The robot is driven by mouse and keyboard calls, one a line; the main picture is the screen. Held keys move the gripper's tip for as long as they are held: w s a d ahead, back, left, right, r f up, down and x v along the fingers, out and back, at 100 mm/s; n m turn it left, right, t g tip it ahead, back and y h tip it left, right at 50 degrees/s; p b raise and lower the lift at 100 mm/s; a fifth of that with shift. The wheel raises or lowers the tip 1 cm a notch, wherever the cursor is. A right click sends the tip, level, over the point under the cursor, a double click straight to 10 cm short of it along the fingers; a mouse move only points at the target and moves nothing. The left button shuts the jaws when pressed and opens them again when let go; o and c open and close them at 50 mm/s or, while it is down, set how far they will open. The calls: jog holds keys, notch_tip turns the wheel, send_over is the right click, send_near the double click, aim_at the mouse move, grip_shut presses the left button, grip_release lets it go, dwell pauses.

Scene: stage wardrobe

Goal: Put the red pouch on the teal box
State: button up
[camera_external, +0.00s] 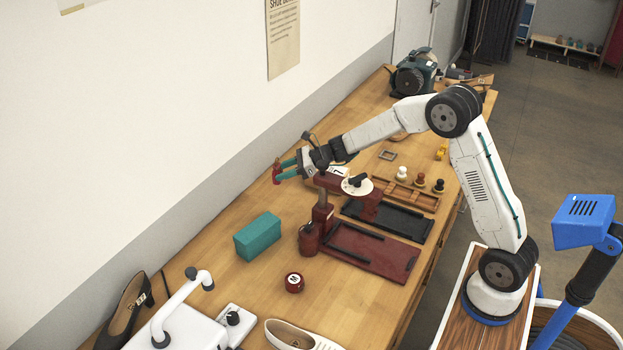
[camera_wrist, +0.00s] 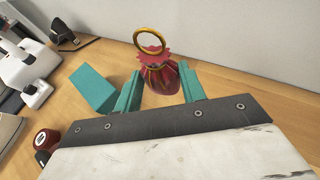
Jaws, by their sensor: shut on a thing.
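The red pouch (camera_wrist: 160,76) has a ruffled top and a gold ring, and sits between the two teal fingers of my gripper (camera_wrist: 160,92) in the wrist view. In the external view my gripper (camera_external: 284,170) is shut on the red pouch (camera_external: 276,172), out beyond the dark red press. Whether the pouch's bottom touches the table is hard to tell. The teal box (camera_external: 258,237) lies on the bench, nearer the camera than the pouch, with a bare top. It also shows left of the gripper in the wrist view (camera_wrist: 97,88).
A dark red press (camera_external: 323,215) with a tray (camera_external: 375,250) stands right of the teal box. A red round tin (camera_external: 294,282), a white machine (camera_external: 180,325), a black shoe (camera_external: 126,310) and a white shoe (camera_external: 298,336) are nearer the camera. The wall runs along the bench's left side.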

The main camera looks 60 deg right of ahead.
jog(key=s+a+r+n+g+y, duration=0.2)
jog(key=a+r+n+g+y, duration=0.3)
jog(key=a+r, duration=0.8)
notch_tip(320, 180, down, 16)
jog(key=s+d+n, duration=0.1)
jog(key=shift+s+d, duration=0.2)
jog(key=shift+f, duration=0.1)
jog(key=o, duration=1)
jog(key=shift+c, duration=0.2)
